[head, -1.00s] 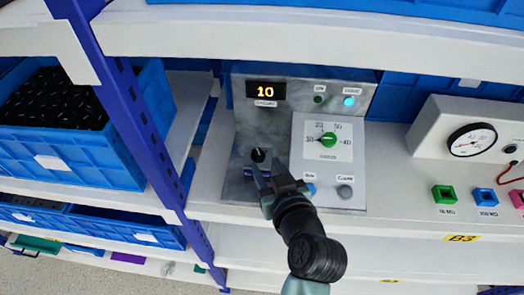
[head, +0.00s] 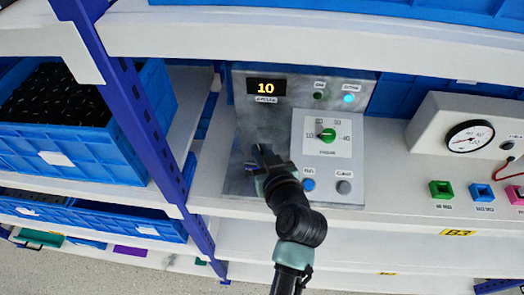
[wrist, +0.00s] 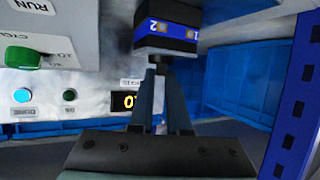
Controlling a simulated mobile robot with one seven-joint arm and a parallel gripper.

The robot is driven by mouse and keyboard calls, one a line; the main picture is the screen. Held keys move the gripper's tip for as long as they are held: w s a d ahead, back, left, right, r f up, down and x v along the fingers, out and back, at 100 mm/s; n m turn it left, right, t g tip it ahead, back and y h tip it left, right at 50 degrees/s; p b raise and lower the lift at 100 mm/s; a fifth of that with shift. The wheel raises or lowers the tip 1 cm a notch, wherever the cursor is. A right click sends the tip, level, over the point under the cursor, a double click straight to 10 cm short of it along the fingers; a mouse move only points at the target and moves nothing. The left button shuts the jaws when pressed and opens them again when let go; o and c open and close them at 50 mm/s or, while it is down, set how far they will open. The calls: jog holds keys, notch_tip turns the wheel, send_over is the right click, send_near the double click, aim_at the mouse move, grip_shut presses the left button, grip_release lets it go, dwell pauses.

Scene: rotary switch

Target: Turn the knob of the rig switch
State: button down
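The rig switch is a small black block with a blue band marked 1 and 2 (wrist: 168,33), in the wrist view just beyond my fingertips. In the head view only a bit of its blue side (head: 249,166) shows on the rig's left floor; my gripper hides its black knob. My gripper (head: 262,150) is right over the switch. In the wrist view its fingers (wrist: 160,68) run close together up to the block, with a narrow gap between them. I cannot tell whether they touch or grip the knob.
The grey rig (head: 285,120) has a display reading 10 (head: 266,87), a green dial (head: 328,135) pointing at 10, a blue RUN button (head: 308,184) and a grey button (head: 343,187). A blue shelf post (head: 140,130) stands left. A white meter box (head: 445,118) stands right.

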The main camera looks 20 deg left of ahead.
jog(key=shift+a+p, duration=0.1)
jog(key=shift+p, duration=0.25)
jog(key=m+h+p, duration=0.1)
jog(key=m+t+h+p, duration=0.1)
jog(key=shift+s+a+r+p, duration=0.1)
jog(key=shift+s+r+p, duration=0.1)
jog(key=shift+p, duration=0.2)
jog(key=m+h+p, duration=0.2)
jog(key=p, duration=0.1)
jog(key=shift+s+a+f+t, duration=0.1)
jog(key=shift+a+f+t, duration=0.05)
jog(key=shift+f+t, duration=0.2)
jog(key=shift+h+p, duration=0.4)
jog(key=c, duration=0.9)
grip_release()
jog(key=shift+a+r, duration=0.1)
